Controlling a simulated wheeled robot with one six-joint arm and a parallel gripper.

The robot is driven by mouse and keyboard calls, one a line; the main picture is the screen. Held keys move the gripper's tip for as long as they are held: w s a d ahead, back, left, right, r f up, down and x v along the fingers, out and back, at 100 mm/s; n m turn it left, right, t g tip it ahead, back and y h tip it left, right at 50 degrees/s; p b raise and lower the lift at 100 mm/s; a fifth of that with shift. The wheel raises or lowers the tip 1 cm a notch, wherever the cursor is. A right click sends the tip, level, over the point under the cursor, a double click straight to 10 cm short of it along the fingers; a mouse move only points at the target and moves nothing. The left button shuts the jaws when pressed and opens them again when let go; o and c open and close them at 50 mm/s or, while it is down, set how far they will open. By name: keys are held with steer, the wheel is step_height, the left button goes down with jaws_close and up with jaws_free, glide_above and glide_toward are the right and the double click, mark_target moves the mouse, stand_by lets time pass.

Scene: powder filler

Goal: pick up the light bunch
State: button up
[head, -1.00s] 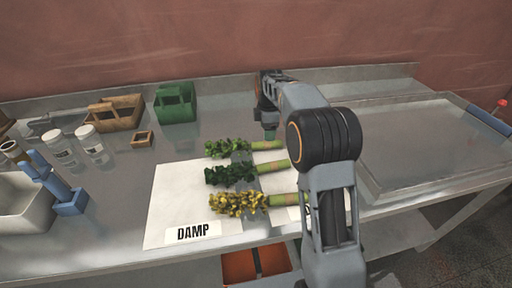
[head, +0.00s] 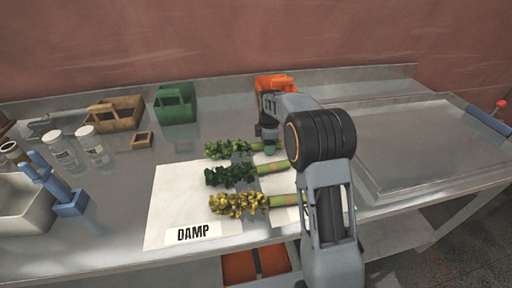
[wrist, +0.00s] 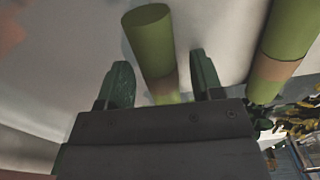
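My gripper (head: 269,148) is low over that stem end in the head view. In the wrist view a green stem (wrist: 150,45) lies between the two dark green fingers of my gripper (wrist: 163,82). The fingers are apart, with a gap visible on each side of the stem. The dark green bunch (head: 229,175) and the yellow bunch (head: 237,204) lie nearer the front.
A second stem (wrist: 285,45) is close to the right finger in the wrist view. The sheet has a DAMP label (head: 192,233). An orange container (head: 275,83) and a green container (head: 175,103) stand at the back. A large shallow tray (head: 425,140) is at right.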

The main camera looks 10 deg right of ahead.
steer(key=c, duration=0.8)
steer(key=shift+r, duration=0.1)
steer(key=shift+c, duration=0.2)
